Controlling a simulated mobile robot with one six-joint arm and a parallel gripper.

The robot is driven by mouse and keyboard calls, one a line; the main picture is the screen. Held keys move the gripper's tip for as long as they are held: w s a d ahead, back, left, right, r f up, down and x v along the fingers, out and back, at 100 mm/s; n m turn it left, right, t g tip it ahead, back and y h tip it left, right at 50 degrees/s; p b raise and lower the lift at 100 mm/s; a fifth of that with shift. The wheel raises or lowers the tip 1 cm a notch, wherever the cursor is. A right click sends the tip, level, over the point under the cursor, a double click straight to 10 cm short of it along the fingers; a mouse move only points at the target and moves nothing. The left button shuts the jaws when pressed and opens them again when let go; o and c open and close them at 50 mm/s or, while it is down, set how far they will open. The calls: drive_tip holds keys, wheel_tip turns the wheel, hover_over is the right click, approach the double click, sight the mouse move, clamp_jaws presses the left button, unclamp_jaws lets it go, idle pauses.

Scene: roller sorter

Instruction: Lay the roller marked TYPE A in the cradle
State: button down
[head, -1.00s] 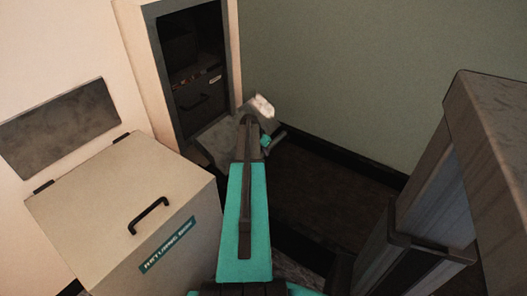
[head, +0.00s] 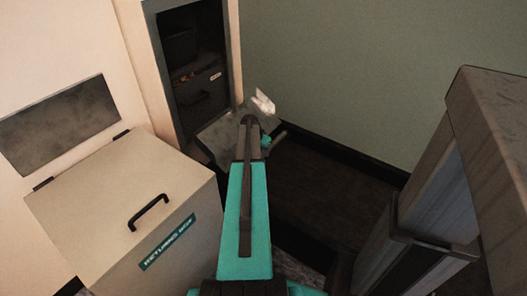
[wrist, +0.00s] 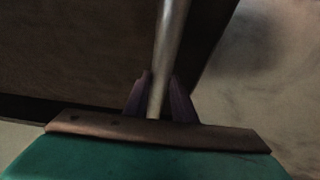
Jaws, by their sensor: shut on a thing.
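In the wrist view my gripper (wrist: 160,92) has its two dark purple fingers shut on a bare metal roller (wrist: 171,35). The roller is a slim grey cylinder running up out of the top of the picture. I see no TYPE A marking on the part that shows. In the head view my arm reaches away toward the cabinet opening, and its links hide my gripper's fingertips. A short grey bar beside my teal wrist may be part of the held roller, but I cannot tell. I cannot make out the cradle for certain in either view.
A dark cabinet opening (head: 188,62) stands in the left wall, with a grey ledge (head: 218,128) below it. A beige returns box (head: 95,195) with a black handle is at lower left. A small white piece (head: 263,102) shows beyond my arm. A grey post stands at right.

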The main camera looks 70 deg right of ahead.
drive_tip(key=shift+f, duration=0.65)
idle(1.3)
drive_tip(key=c, duration=1.4)
unclamp_jaws()
drive_tip(key=shift+a+f, duration=0.1)
drive_tip(key=p+v, duration=0.1)
drive_tip(key=v, duration=1.3)
drive_tip(key=shift+p, duration=0.3)
